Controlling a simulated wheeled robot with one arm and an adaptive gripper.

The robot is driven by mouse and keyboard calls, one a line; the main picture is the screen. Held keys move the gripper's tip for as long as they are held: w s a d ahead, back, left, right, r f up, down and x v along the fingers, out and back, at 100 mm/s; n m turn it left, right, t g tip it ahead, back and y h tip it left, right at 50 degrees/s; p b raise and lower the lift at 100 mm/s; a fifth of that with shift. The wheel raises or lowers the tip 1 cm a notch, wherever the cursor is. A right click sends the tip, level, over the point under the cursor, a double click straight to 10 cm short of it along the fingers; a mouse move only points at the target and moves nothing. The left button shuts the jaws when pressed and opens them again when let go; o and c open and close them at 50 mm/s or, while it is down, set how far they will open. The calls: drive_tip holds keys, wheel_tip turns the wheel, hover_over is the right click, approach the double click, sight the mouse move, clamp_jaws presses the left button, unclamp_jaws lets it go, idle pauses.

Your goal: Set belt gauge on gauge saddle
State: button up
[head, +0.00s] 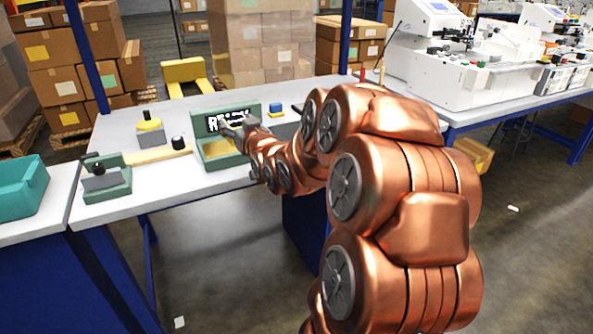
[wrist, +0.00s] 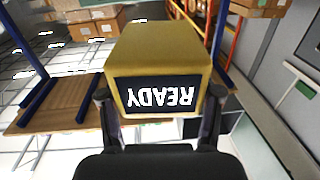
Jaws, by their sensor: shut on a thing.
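My gripper (wrist: 160,110) is shut on a yellow block, which I take to be the belt gauge (wrist: 155,50). The block sits between the two dark fingers in the wrist view. A black panel on its near face carries the white word READY, upside down. In the head view my gripper (head: 232,131) is at the front of a green housing (head: 252,107) with a black lettered display, covering part of it. The held block cannot be clearly told apart there. I cannot tell which part is the gauge saddle; some of the green housing is hidden by my gripper.
On the white table (head: 185,189) stand a green fixture with a black knob (head: 117,190), a yellow bar (head: 155,156), a grey block with a yellow top (head: 150,136) and a small blue block (head: 277,106). A teal bin (head: 15,195) is at left. The front right-centre tabletop is hidden by my arm.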

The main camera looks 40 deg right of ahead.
drive_tip(key=s+d+f+h+b, duration=0.1)
drive_tip(key=s+d+f+b, duration=0.45)
drive_tip(key=s+b, duration=0.2)
drive_tip(key=shift+m, duration=0.4)
drive_tip(key=w+d, duration=0.2)
drive_tip(key=d, duration=0.2)
drive_tip(key=w+d+f, duration=0.1)
drive_tip(key=d, duration=0.4)
drive_tip(key=w+d+f+p, duration=0.1)
drive_tip(key=w+d, duration=0.1)
drive_tip(key=d, duration=0.2)
drive_tip(key=shift+w+d+f, duration=0.15)
drive_tip(key=shift+w+d, duration=0.15)
drive_tip(key=shift+d, duration=0.1)
drive_tip(key=shift+d+f+b, duration=0.1)
drive_tip(key=shift+f+b, duration=0.55)
drive_tip(key=shift+f, duration=1.1)
drive_tip(key=shift+f, duration=0.1)
drive_tip(key=o, duration=1)
drive_tip(key=p+v, duration=0.1)
drive_tip(key=v, duration=1.1)
drive_tip(key=shift+a+r+p, duration=0.2)
drive_tip(key=shift+p, duration=0.1)
